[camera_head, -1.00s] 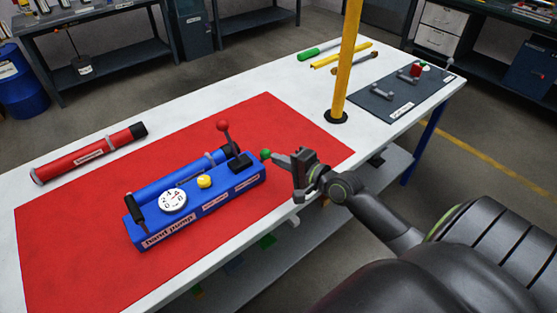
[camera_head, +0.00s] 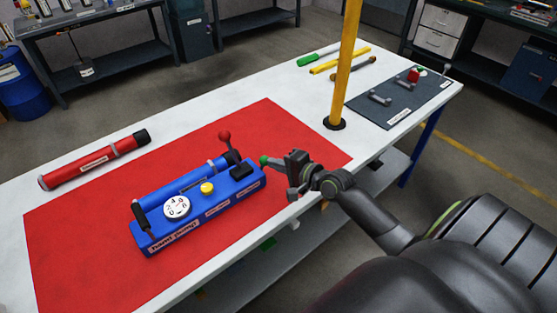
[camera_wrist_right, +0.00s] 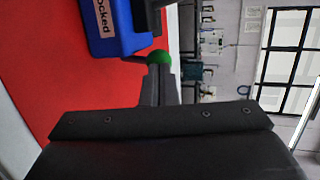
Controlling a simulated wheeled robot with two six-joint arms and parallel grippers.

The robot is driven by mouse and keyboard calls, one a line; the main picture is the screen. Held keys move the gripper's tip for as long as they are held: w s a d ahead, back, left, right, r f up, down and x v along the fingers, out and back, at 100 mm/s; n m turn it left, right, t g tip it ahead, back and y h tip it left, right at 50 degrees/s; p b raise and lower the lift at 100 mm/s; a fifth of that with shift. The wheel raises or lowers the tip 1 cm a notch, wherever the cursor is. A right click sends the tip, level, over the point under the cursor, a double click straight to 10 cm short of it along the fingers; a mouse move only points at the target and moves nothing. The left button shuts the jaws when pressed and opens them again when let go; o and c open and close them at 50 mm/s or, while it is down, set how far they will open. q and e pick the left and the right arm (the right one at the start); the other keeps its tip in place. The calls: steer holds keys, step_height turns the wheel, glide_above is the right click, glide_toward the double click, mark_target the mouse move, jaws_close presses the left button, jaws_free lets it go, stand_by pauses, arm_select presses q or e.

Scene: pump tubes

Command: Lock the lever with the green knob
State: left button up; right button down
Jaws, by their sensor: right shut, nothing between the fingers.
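The blue hand pump (camera_head: 215,207) sits on the red mat (camera_head: 85,255), with a dial and a yellow cap on top. The green knob (camera_head: 264,160) is at the far right end of the pump; it also shows in the right wrist view (camera_wrist_right: 159,57). The knob's lever is mostly hidden. My right gripper (camera_head: 272,163) is shut and empty, its fingertips right at the green knob. In the right wrist view the fingers (camera_wrist_right: 158,72) end just below the knob; whether they touch it is unclear. My left gripper is out of view.
A lever with a red knob (camera_head: 224,135) stands up from the pump's right part. A red tube (camera_head: 95,160) lies behind the mat. A yellow pole (camera_head: 343,75) rises right of the mat. A dark grey board (camera_head: 400,100) with small parts lies at the far right.

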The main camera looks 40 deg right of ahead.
steer(key=shift+g, duration=0.9)
steer(key=w+r+p, duration=0.1)
steer(key=w+p, duration=0.1)
steer(key=p, duration=0.1)
steer(key=w+r+p, duration=0.1)
steer(key=p, duration=0.3)
steer(key=shift+w+a+r, duration=0.2)
steer(key=shift+w, duration=0.15)
steer(key=shift+w+p, duration=0.35)
steer(key=shift+w, duration=0.7)
steer(key=shift+r, duration=0.1)
steer(key=shift+r+p, duration=0.7)
steer(key=shift+p, duration=0.2)
